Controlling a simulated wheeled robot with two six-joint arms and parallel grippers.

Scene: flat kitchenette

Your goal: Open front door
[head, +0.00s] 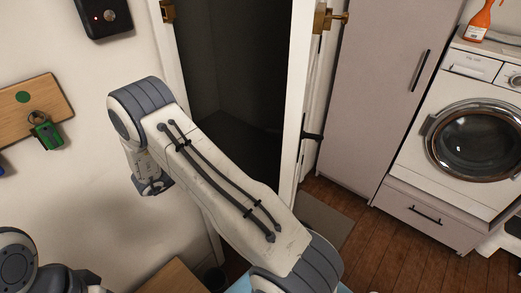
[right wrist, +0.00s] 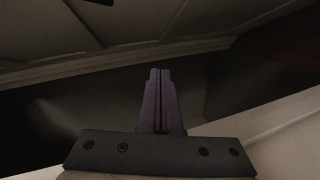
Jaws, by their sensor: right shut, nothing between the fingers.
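The white front door (head: 294,100) stands open, swung toward the right side of the head view, with its edge facing me. A brass latch knob (head: 325,19) is near its top and a black handle (head: 312,136) lower down. A dark opening shows between the door and the left door frame (head: 172,50). My right arm crosses in front of the opening, its wrist bent down left of it. My right gripper (right wrist: 158,100) is shut and empty in the right wrist view, with a panelled surface close above it. My left gripper is not in view; only part of its arm shows.
A tall grey cabinet (head: 375,80) stands right of the door, close behind it. A washing machine (head: 465,145) is beyond it. A key board (head: 30,100) with a green key fob (head: 46,131) hangs on the left wall. Wooden floor (head: 370,240) is clear at lower right.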

